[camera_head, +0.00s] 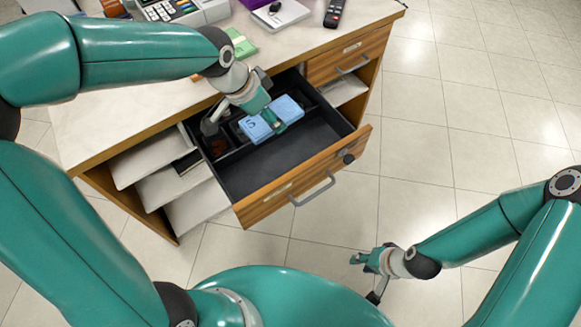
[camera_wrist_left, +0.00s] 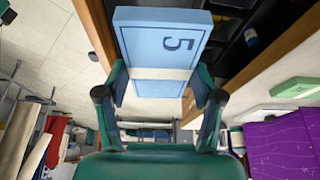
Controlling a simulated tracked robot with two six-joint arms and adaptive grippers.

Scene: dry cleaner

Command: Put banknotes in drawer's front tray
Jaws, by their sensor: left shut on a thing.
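The blue banknotes (camera_head: 256,128) form a banded bundle marked 5. My left gripper (camera_head: 268,117) is shut on them and holds them over the open drawer, near its divider. In the left wrist view the bundle (camera_wrist_left: 160,42) sits between the two fingers of the left gripper (camera_wrist_left: 160,85), with a white band across it. The drawer (camera_head: 305,185) is pulled out of the counter. Its wide black front tray (camera_head: 290,150) looks empty. Smaller compartments behind it are partly hidden by my left arm. My right gripper (camera_head: 370,275) is open and empty over the floor.
On the counter (camera_head: 130,120) lie green banknotes (camera_head: 240,43), near a cash register (camera_head: 185,10), a white pad (camera_head: 275,14) and a dark remote (camera_head: 336,12). A closed drawer (camera_head: 345,58) is to the right. Open shelves (camera_head: 165,175) are at left. The tiled floor at right is clear.

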